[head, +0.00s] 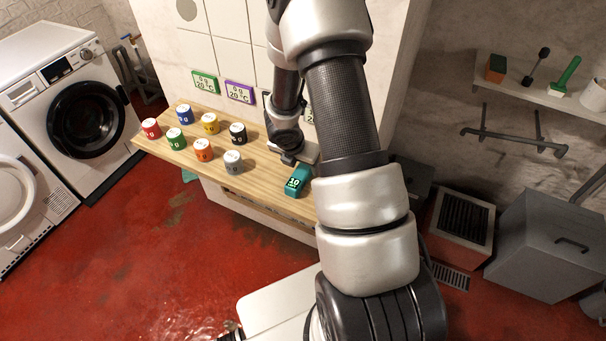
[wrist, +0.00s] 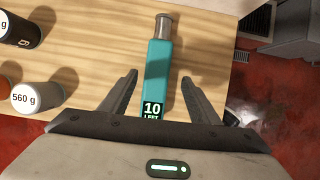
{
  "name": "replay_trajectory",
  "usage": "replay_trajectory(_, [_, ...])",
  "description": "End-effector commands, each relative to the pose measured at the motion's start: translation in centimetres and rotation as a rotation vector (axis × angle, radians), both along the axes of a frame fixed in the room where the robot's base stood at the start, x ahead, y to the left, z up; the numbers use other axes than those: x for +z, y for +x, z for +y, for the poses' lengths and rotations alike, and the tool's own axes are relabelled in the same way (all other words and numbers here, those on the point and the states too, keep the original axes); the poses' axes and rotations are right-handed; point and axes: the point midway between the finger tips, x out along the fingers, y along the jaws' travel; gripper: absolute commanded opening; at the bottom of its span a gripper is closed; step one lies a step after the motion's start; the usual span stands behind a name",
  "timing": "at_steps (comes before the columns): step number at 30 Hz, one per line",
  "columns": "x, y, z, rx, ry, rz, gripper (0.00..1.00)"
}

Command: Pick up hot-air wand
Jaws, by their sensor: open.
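The hot-air wand looks to be the teal, box-shaped tool with a metal nozzle and a "10 LEFT" label (wrist: 158,65). It lies on the wooden shelf near its front edge, and in the head view it shows (head: 298,180) just below my gripper (head: 290,160). In the wrist view my gripper (wrist: 160,78) is open, with one finger on each side of the wand's body. A gap shows on both sides. The wand's lower end is partly hidden by the gripper's palm. I cannot tell the height of the fingers above the wood.
Several coloured cans, including a grey one (head: 233,162) and a black one (head: 238,133), stand left of the wand on the wooden shelf (head: 262,187). Small signs (head: 240,92) are on the wall behind. A grey box (head: 548,245) stands at right. Red floor is open in front.

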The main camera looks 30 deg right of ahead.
Motion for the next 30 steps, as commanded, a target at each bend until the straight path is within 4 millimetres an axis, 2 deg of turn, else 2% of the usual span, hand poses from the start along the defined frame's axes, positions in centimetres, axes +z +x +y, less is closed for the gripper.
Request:
replay_trajectory(3, [-2.1,0.6,-0.2,0.000,0.001,0.004,0.56])
replay_trajectory(7, [-3.6,1.2,-0.7,-0.001,0.000,0.002,0.56])
replay_trajectory(17, [-4.1,1.3,-0.9,0.000,-0.001,0.001,0.56])
replay_trajectory(24, [-4.1,1.3,-0.9,0.000,-0.001,0.001,0.16])
replay_trajectory(30, [-4.0,1.4,-0.9,-0.001,-0.001,-0.001,0.15])
